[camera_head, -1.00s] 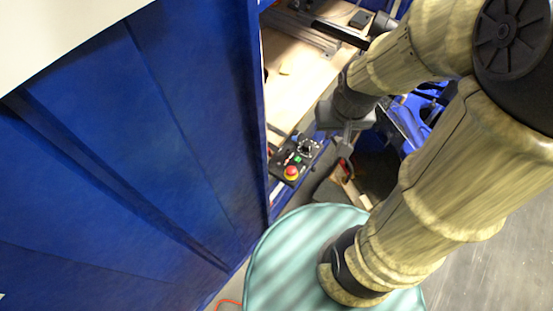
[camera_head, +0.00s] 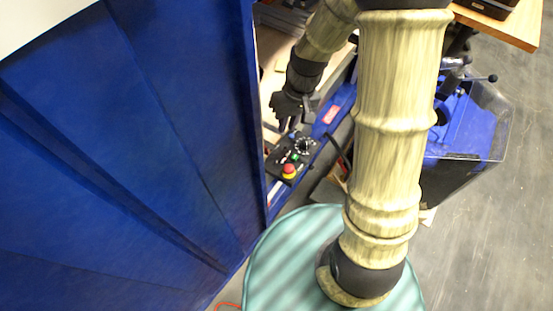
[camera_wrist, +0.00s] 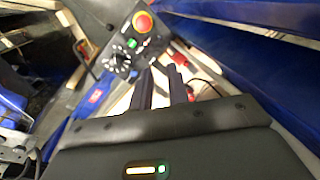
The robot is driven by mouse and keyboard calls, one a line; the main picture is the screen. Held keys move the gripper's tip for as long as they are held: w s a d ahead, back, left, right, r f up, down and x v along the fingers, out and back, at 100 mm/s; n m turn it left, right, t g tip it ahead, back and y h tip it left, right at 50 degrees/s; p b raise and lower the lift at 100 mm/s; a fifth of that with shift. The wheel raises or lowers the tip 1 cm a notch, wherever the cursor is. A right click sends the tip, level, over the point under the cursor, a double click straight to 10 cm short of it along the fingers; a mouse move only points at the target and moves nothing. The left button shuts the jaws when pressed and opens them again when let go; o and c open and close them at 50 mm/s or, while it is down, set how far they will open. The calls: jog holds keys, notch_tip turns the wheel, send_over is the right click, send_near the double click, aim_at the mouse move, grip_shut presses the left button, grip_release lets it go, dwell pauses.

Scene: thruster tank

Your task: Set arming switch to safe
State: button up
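A black control panel (camera_head: 283,159) sits on the blue frame. On it is a black rotary knob ringed by white marks (camera_head: 304,146), which looks like the arming switch; its setting is too small to read. The knob also shows in the wrist view (camera_wrist: 121,63), upper left of my fingers. My gripper (camera_head: 291,124) is just above and beyond the panel in the head view, apart from the knob. In the wrist view its two dark fingers (camera_wrist: 160,80) stand a little apart with nothing between them.
The panel also carries a red emergency stop on yellow (camera_head: 289,170) and a green button (camera_head: 295,157). A tall blue panel (camera_head: 150,150) stands close on the left. A blue machine with a clear cover (camera_head: 467,125) is at the right. Grey floor (camera_head: 480,230) is free at lower right.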

aim_at(276, 161)
jog(key=a+f, duration=0.1)
jog(key=f, duration=0.4)
jog(key=a+f, duration=0.1)
jog(key=f, duration=0.5)
jog(key=s+a+f, duration=0.1)
jog(key=f, duration=0.5)
jog(key=shift+s, duration=0.1)
jog(key=shift+b, duration=0.3)
grip_shut()
